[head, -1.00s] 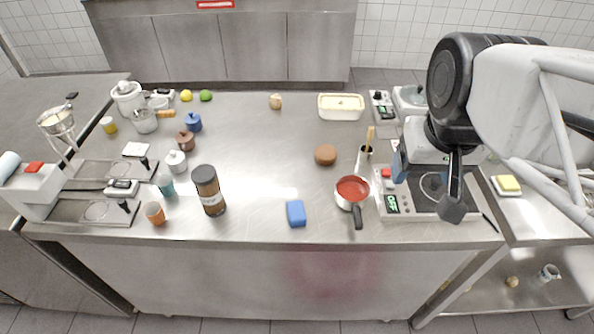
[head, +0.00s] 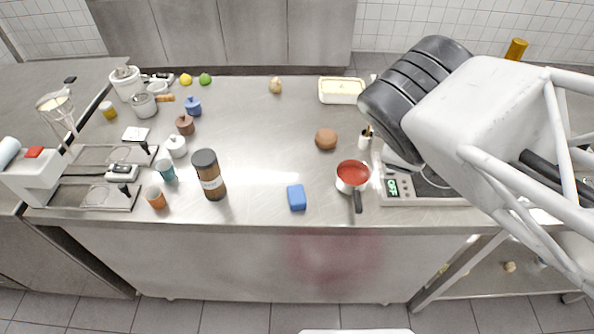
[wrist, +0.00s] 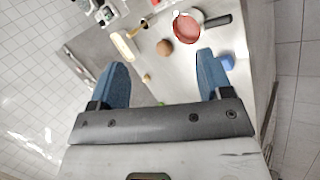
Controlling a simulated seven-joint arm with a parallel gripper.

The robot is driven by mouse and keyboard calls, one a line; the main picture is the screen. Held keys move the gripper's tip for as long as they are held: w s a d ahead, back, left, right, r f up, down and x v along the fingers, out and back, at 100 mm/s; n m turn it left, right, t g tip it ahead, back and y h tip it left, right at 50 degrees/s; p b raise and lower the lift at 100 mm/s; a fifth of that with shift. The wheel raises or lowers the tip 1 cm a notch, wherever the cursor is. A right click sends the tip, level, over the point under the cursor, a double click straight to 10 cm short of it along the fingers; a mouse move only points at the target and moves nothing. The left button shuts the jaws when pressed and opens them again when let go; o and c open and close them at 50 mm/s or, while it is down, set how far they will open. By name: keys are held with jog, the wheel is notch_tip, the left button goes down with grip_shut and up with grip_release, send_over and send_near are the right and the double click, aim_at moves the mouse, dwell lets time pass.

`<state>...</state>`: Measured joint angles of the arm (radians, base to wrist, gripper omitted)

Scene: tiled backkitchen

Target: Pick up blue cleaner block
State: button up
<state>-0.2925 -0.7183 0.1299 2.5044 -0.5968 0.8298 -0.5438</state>
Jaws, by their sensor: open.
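The blue cleaner block (head: 297,197) lies on the steel table near its front edge, left of the red pan, in the head view. In the wrist view the block (wrist: 228,62) shows just right of the right finger, partly hidden behind it. My gripper (wrist: 160,75) is open with two blue fingers and nothing between them. It is well above the table and apart from the block. In the head view my arm hangs over the right side and its fingers are not visible.
A red saucepan (head: 353,174) with a dark handle stands right of the block. A brown round item (head: 326,139) is behind it. A dark-lidded jar (head: 209,175) stands to the left. The table between jar and block is clear.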

jog(key=s+a+r+n+t+y, duration=0.1)
jog(key=a+n+t+y, duration=0.2)
jog(key=a+n, duration=0.75)
jog(key=a+n+t+y, duration=0.3)
jog(key=a+n+t, duration=0.15)
jog(key=n, duration=1.05)
send_near(299, 203)
jog(key=w, duration=0.3)
jog(key=shift+s+a+f+g, duration=0.15)
jog(key=shift+a+f+g, duration=0.05)
jog(key=shift+a+g, duration=0.2)
jog(key=shift+x, duration=1.3)
jog(key=shift+f, duration=0.1)
jog(key=shift+x, duration=2.55)
